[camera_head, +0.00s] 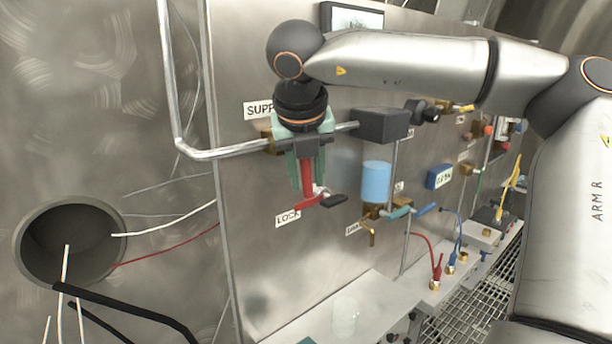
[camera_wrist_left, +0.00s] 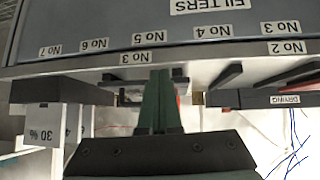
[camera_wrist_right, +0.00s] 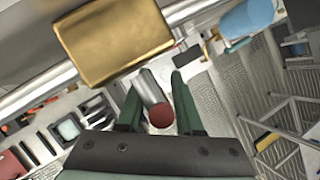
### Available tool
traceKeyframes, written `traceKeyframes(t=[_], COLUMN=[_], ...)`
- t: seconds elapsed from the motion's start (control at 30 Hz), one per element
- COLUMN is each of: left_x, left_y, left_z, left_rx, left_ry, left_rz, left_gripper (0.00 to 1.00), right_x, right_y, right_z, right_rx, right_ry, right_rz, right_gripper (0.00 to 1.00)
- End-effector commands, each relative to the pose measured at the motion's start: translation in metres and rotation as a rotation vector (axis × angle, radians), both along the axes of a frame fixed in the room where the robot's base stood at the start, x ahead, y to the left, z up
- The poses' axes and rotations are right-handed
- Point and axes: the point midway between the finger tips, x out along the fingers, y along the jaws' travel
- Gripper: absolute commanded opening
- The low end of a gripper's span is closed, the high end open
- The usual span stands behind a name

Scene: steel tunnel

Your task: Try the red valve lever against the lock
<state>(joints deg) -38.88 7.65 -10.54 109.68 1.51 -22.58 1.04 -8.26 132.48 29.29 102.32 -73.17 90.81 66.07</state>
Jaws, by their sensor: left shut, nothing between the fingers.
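The red valve lever (camera_head: 307,180) hangs down on the steel panel below the brass valve on the pipe, its lower end at a small metal lock piece with a black tab (camera_head: 334,200), above the LOCK label (camera_head: 288,218). My right gripper (camera_head: 307,172) points down with its green fingers on either side of the lever. In the right wrist view, the fingers (camera_wrist_right: 157,98) stand apart around a steel rod with a red end (camera_wrist_right: 161,115), with a gap on the left. The brass valve body (camera_wrist_right: 115,40) is close by. My left gripper (camera_wrist_left: 160,100) is shut and empty.
A pipe (camera_head: 185,150) runs left of the valve. A dark grey box (camera_head: 383,126) and a blue cylinder (camera_head: 376,182) are close on the right. In the left wrist view, a rack (camera_wrist_left: 160,52) labelled FILTERS, with numbered slots, stands just beyond the left fingers.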

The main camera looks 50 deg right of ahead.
Motion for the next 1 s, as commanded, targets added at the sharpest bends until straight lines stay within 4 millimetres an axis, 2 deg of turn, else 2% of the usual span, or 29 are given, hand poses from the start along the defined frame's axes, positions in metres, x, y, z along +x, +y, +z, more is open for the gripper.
traceKeyframes(t=[0.03, 0.13, 0.47, 0.57, 0.8, 1.0], left_x=[0.0, 0.0, 0.0, 0.0, 0.0, 0.0], left_y=[0.0, 0.0, -0.001, -0.001, -0.001, -0.001], left_z=[0.0, 0.0, -0.001, -0.003, -0.006, -0.005], left_rx=[-0.001, -0.001, -0.002, -0.003, -0.003, -0.003], left_ry=[0.0, 0.0, 0.0, 0.001, 0.001, 0.001], left_rz=[0.001, 0.001, 0.001, 0.001, 0.001, 0.001], left_gripper=[0.0, 0.0, 0.0, 0.0, 0.0, 0.0], right_x=[0.0, 0.0, -0.001, -0.005, -0.019, -0.03], right_y=[0.0, 0.0, 0.003, 0.008, 0.027, 0.041], right_z=[0.0, 0.0, 0.005, 0.017, 0.064, 0.096], right_rx=[0.001, 0.002, 0.001, 0.001, -0.001, 0.001], right_ry=[-0.001, 0.0, -0.003, -0.005, -0.006, -0.004], right_rz=[0.0, -0.001, -0.001, -0.002, -0.002, -0.001], right_gripper=[0.42, 0.51, 0.51, 0.51, 0.51, 0.51])
